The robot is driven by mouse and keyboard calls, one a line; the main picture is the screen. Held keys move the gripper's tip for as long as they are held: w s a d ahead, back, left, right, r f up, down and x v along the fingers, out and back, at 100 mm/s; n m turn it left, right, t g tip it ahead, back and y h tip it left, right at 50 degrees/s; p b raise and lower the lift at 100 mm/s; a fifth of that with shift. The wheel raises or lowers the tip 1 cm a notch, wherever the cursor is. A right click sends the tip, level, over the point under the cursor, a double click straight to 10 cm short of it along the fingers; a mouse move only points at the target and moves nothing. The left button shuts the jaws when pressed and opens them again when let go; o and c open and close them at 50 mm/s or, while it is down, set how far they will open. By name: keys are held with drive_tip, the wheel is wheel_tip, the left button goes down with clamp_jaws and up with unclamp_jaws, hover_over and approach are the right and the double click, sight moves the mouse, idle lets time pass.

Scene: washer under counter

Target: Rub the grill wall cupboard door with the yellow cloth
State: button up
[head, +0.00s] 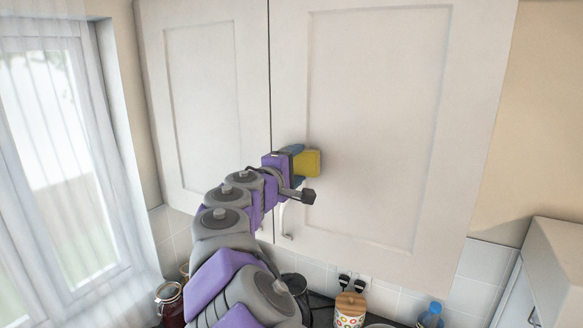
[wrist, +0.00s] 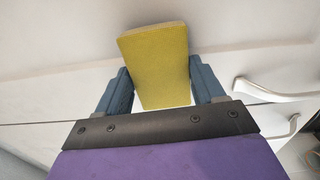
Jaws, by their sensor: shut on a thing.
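The yellow cloth (head: 308,163) is a thick block-like pad in front of the right-hand wall cupboard door (head: 375,120), near that door's left edge and above its handle. My gripper (head: 296,160) is shut on the cloth. In the wrist view the cloth (wrist: 157,65) sits between the two blue fingers (wrist: 160,80), its far end by the white door surface. I cannot tell whether it touches. The left-hand door (head: 205,100) is shut beside it. Both are white panelled doors; nothing visible marks which is the grill one.
White door handles (wrist: 272,90) stick out to the right of my gripper in the wrist view. A window with a sheer curtain (head: 55,150) is at the left. Below are a glass jar (head: 169,300), a patterned canister (head: 350,312) and a blue bottle (head: 432,314).

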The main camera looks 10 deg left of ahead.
drive_tip(key=shift+a, duration=0.1)
drive_tip(key=shift+w+a+p, duration=0.15)
drive_tip(key=shift+a+p, duration=0.15)
drive_tip(key=w+a+p, duration=0.2)
drive_tip(key=a+p, duration=0.1)
drive_tip(key=a, duration=0.3)
drive_tip(key=shift+a+p, duration=0.2)
drive_tip(key=shift+p, duration=0.15)
drive_tip(key=b+v, duration=0.2)
drive_tip(key=v, duration=0.4)
idle(0.6)
drive_tip(key=shift+s+a, duration=0.1)
drive_tip(key=v, duration=0.2)
drive_tip(key=shift+s+a, duration=0.1)
drive_tip(key=shift+s, duration=0.25)
